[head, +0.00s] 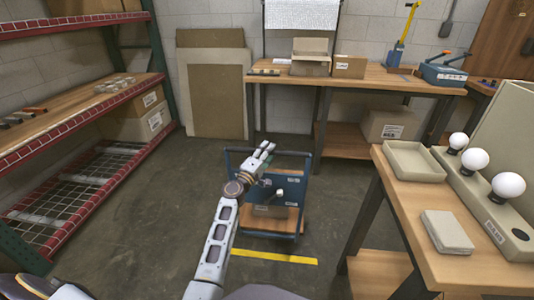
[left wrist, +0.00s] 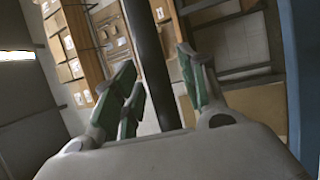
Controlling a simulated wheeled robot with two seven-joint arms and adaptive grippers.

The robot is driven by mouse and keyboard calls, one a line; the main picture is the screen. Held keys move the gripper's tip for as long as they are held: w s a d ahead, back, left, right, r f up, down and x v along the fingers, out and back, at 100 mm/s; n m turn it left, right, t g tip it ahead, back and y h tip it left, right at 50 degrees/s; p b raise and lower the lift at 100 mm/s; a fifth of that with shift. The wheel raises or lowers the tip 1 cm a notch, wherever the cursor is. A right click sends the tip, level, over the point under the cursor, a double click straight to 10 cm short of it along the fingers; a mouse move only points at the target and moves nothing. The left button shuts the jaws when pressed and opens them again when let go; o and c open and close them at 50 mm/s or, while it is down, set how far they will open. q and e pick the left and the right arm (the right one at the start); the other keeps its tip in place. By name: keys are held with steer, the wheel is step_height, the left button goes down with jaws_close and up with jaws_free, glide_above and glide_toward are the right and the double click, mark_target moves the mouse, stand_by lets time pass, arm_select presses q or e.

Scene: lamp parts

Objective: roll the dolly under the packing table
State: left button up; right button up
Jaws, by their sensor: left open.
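The dolly (head: 284,208) is a blue cart with a dark top handle bar (head: 294,153) and a wooden deck, standing on the floor in the middle of the head view. The packing table (head: 345,80) stands behind the dolly against the back wall. My right gripper is not in view.
A box (head: 388,125) sits on the packing table's lower shelf at the right. A yellow floor line (head: 275,257) lies in front of the dolly. Red-edged shelving (head: 85,115) stands left; a lamp-parts table (head: 425,205) stands right. Flat boards (head: 215,100) lean on the wall.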

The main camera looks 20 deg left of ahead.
arm_select(q)
steer(key=shift+c, duration=0.2)
jaws_close()
steer(key=shift+w, duration=0.1)
